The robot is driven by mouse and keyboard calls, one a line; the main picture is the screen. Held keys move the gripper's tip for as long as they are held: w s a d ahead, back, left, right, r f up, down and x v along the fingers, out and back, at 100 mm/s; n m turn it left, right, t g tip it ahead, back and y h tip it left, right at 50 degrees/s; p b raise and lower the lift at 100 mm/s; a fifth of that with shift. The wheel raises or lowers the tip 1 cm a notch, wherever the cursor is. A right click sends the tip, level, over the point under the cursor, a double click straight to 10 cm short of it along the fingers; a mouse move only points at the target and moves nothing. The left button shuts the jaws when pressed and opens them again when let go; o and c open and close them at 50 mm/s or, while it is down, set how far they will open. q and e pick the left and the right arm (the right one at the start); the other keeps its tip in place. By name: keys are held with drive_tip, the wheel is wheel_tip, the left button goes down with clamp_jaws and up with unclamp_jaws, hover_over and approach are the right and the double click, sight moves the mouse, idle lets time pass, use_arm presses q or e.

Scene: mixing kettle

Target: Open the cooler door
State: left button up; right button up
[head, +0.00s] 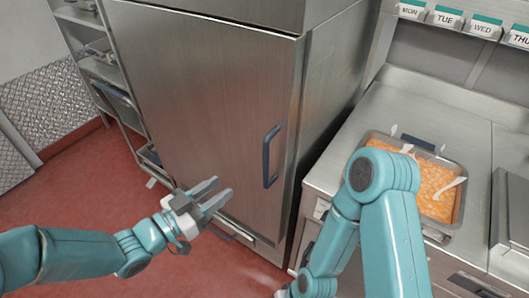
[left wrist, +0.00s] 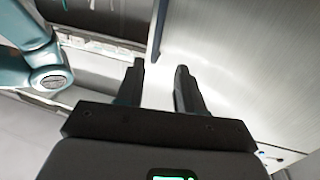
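The cooler (head: 205,105) is a tall brushed-metal cabinet in the middle of the head view, and its door looks shut. Its dark blue vertical handle (head: 270,157) is on the door's right side; the handle also shows in the left wrist view (left wrist: 159,30), beyond the fingertips. My left gripper (head: 217,192) is open and empty in front of the door, to the left of and a little below the handle in the head view, apart from it. In the left wrist view its two dark fingers (left wrist: 160,68) are spread. My right arm (head: 385,205) is at the right; its gripper is hidden or out of frame.
A metal counter (head: 420,95) stands right of the cooler, with a tray (head: 462,205) of orange food on it. Day-labelled boxes (head: 445,17) line the back. A shelf rack (head: 90,50) stands left of the cooler. The red floor (head: 80,180) before the door looks clear.

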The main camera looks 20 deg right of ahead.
sight(264, 159)
use_arm(q)
drive_tip(key=p+x, duration=0.1)
drive_tip(key=x, duration=0.6)
drive_tip(key=p+x, duration=0.2)
drive_tip(key=x, duration=0.5)
drive_tip(key=shift+s+d+r, duration=0.1)
drive_tip(key=shift+d, duration=0.3)
drive_tip(key=shift+w+d, duration=0.2)
drive_tip(key=shift+d, duration=0.05)
drive_tip(key=shift+s, duration=0.1)
clamp_jaws()
